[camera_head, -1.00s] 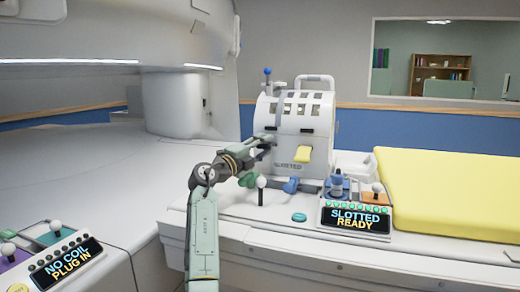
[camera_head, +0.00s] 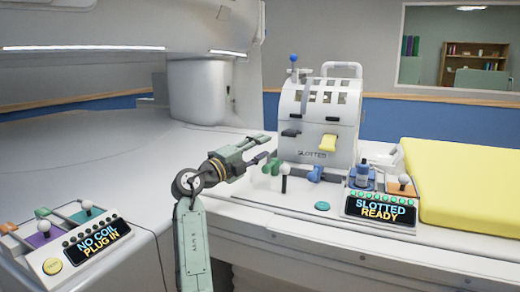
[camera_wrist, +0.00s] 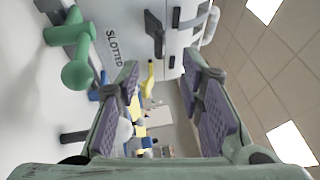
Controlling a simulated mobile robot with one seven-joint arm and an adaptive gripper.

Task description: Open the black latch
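The black latch (camera_head: 291,132) is a short dark lever low on the left of the front of the white slotted housing (camera_head: 310,145). In the wrist view the black latch (camera_wrist: 154,32) shows beyond my fingertips, near the top of the picture. My gripper (camera_head: 268,148) is open and empty, to the left of the housing and a little lower than the latch, apart from it. In the wrist view its two padded fingers (camera_wrist: 163,85) stand apart with nothing between them.
A yellow lever (camera_head: 328,142) is right of the latch. Green (camera_head: 271,167) and blue (camera_head: 315,174) handles and a white-knobbed stick (camera_head: 285,170) stand below the housing. A control panel reading "SLOTTED READY" (camera_head: 381,208) is at right, by a yellow pad (camera_head: 465,185).

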